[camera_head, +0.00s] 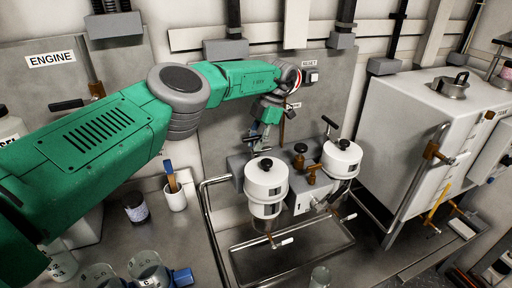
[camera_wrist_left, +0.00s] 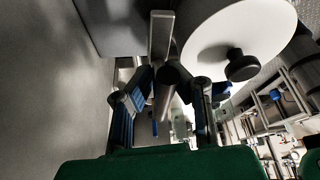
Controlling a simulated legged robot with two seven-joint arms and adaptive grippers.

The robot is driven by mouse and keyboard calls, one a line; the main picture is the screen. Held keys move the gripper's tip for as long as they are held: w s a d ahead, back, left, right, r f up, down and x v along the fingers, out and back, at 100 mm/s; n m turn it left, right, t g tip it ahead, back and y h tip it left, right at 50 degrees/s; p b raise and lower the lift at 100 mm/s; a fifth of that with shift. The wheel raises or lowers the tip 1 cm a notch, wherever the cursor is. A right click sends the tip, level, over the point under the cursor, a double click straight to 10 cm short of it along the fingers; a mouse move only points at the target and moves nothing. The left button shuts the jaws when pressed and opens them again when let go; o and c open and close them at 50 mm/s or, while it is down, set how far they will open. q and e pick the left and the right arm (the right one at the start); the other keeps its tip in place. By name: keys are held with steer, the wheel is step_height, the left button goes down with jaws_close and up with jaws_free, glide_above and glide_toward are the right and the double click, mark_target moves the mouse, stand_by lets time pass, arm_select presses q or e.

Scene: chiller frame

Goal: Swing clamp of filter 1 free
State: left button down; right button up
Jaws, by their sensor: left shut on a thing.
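Two white filter housings with black knobs on their lids stand in the middle of the head view: the left one (camera_head: 266,190), beside my gripper, and the right one (camera_head: 342,158). I cannot read a number on either. My left gripper (camera_head: 259,142) is just above and behind the left housing's lid. In the left wrist view my gripper (camera_wrist_left: 168,108) is shut on a metal clamp bar (camera_wrist_left: 161,35) with a dark round end, beside the white lid (camera_wrist_left: 225,40). The exact contact is dark and partly hidden. A similar black T-handle (camera_head: 330,122) stands by the right housing. My right gripper is out of view.
A metal drip tray (camera_head: 300,262) with pipe rails lies below the housings. Brass valves (camera_head: 312,175) sit between them. A large white cabinet (camera_head: 405,125) stands at right. A white cup (camera_head: 175,198), a dark jar (camera_head: 135,207) and clear beakers (camera_head: 150,268) are on the left bench.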

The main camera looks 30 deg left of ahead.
arm_select(q)
steer(key=shift+w+a+r+n, duration=0.1)
steer(key=shift+w+r+n, duration=0.05)
steer(key=shift+n, duration=0.15)
steer(key=c, duration=1.8)
jaws_free()
steer(key=shift+o, duration=1.3)
steer(key=shift+f, duration=0.2)
steer(key=shift+r, duration=0.2)
steer(key=shift+w+r, duration=0.15)
steer(key=shift+r, duration=2.25)
steer(key=shift+w+r, duration=0.1)
steer(key=shift+r, duration=2.25)
